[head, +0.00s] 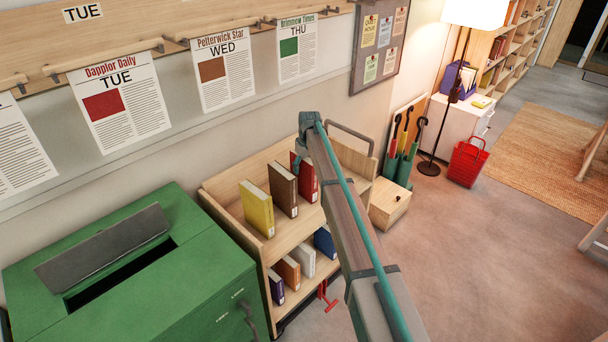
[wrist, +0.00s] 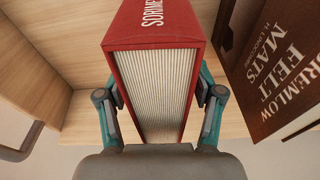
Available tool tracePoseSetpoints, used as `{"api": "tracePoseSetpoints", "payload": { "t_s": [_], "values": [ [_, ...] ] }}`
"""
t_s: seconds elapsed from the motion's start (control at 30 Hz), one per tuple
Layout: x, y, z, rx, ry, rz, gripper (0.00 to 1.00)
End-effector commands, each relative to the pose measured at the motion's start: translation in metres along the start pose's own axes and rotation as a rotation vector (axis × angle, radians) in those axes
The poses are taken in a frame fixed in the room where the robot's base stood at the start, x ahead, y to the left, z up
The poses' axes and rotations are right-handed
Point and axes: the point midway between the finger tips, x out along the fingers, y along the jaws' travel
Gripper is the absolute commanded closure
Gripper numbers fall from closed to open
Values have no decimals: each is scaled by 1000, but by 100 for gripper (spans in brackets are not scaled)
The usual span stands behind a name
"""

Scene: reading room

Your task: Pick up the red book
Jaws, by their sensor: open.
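The red book (head: 304,182) stands upright on the top shelf of the wooden cart, just right of a brown book. My arm covers part of it in the head view. In the wrist view the red book (wrist: 155,60) is close, its page edges facing my palm. My gripper (wrist: 158,103) is open, with one finger on each side of the book. Small gaps seem to show beside the covers; I cannot tell whether either finger touches.
The brown book (head: 283,188) and a yellow book (head: 257,208) stand left of the red book. The brown book (wrist: 280,65) is near my right finger in the wrist view. The wooden cart (head: 232,190) has more books below. A green return box (head: 200,285) stands left.

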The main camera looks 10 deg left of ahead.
Motion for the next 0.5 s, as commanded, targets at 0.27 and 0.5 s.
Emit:
{"api": "tracePoseSetpoints", "payload": {
  "t_s": [0.27,0.5],
  "values": [
    [4,0,0,0,0,0,37],
    [3,0,0,0,0,0,77]
  ]
}}
